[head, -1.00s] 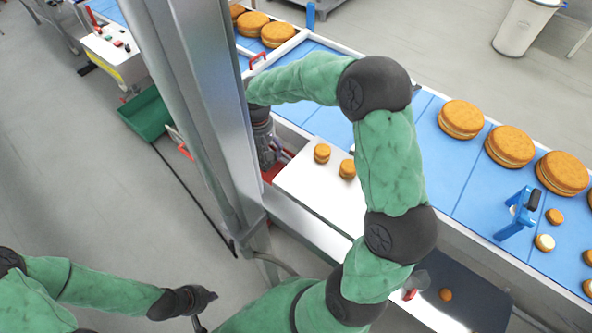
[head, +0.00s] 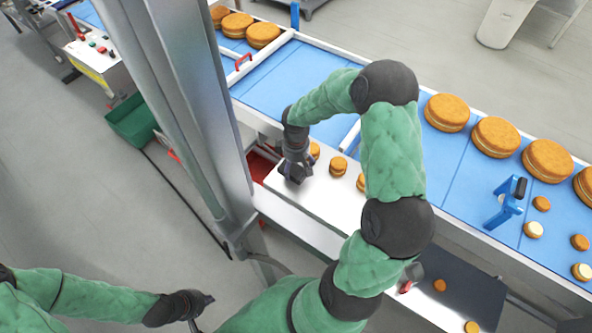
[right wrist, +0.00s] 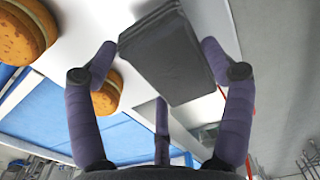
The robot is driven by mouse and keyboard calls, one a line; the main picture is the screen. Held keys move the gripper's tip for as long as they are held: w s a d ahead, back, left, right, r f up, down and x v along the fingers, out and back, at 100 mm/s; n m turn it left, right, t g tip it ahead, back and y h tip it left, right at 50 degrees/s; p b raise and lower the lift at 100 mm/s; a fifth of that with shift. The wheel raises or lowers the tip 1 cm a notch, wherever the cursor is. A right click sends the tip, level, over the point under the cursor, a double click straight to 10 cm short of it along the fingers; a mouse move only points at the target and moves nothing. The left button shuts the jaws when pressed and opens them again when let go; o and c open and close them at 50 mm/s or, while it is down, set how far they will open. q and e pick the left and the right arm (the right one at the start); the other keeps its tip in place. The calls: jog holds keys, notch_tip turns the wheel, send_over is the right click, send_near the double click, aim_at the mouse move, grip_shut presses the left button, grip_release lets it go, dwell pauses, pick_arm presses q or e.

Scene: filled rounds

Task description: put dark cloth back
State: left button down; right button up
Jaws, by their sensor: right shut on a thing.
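The dark cloth (right wrist: 168,55) is a folded dark grey block in the right wrist view. It lies between the purple-grey fingers of my right gripper (right wrist: 160,75), which are shut on it. In the head view my right gripper (head: 296,172) is over the left end of the white side table (head: 320,195), beside the small filled rounds. There I cannot tell the cloth apart from the dark fingers. My left gripper (head: 204,304) is at the lower left over the floor, away from the table. Its fingers are too small to read.
Small filled rounds (head: 338,166) stand on the white table close to my right gripper. The blue conveyor (head: 290,75) with large rounds (head: 447,112) runs behind. A grey column (head: 185,110) stands at the left. A green bin (head: 132,120) is on the floor.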

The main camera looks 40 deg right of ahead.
aim_at(296, 167)
jog(key=shift+f, duration=1.55)
jog(key=shift+f, duration=0.15)
jog(key=o, duration=1)
notch_tip(296, 167, up, 12)
jog(key=shift+r, duration=0.2)
